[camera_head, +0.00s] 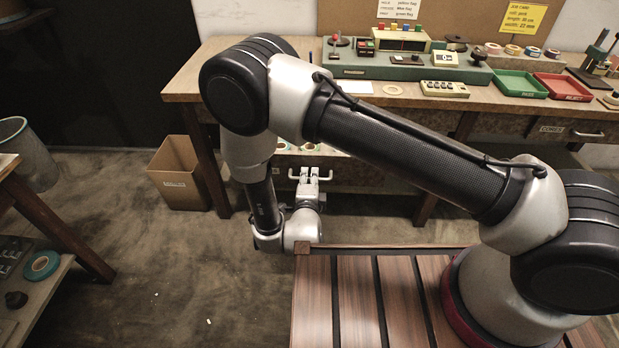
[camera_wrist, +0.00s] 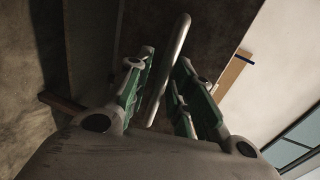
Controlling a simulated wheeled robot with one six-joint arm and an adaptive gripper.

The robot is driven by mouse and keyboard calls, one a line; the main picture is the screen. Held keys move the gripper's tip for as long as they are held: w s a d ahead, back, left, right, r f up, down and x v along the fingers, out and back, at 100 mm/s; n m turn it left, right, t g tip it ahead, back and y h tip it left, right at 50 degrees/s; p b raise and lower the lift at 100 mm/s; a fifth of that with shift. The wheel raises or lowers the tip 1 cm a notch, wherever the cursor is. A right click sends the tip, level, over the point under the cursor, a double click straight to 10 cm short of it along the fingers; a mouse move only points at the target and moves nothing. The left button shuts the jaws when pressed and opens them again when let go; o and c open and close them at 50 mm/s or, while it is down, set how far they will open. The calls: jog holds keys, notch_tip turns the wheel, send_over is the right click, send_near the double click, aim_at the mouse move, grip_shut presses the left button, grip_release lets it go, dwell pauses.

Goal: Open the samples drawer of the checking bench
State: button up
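The checking bench (camera_head: 270,91) stands across the back. Below its top, left of centre, a drawer front (camera_head: 365,176) sits forward of the bench, with tape rolls (camera_head: 309,147) showing behind it, so it looks partly pulled out. Its label is hidden, so I cannot read whether it is the samples drawer. Its pale bar handle (camera_head: 326,177) faces my gripper (camera_head: 308,173). In the wrist view the handle bar (camera_wrist: 171,62) passes between the green-padded fingers of my gripper (camera_wrist: 166,66). The fingers look apart, with a gap beside the bar.
A drawer marked CORES (camera_head: 552,129) is shut at the right. A cardboard box (camera_head: 178,173) stands left of the bench, and a grey bin (camera_head: 30,155) is farther left. A side table (camera_head: 45,215) edges the left. Floor between is mostly clear.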

jog(key=shift+r, duration=0.1)
jog(key=shift+r, duration=0.35)
jog(key=o, duration=1.1)
notch_tip(320, 180, up, 9)
jog(key=shift+w+f, duration=0.1)
jog(key=shift+f, duration=0.05)
jog(key=shift+s+r, duration=0.2)
jog(key=shift+r, duration=0.15)
jog(key=c, duration=0.5)
jog(key=shift+w+f, duration=0.1)
jog(key=c, duration=0.6)
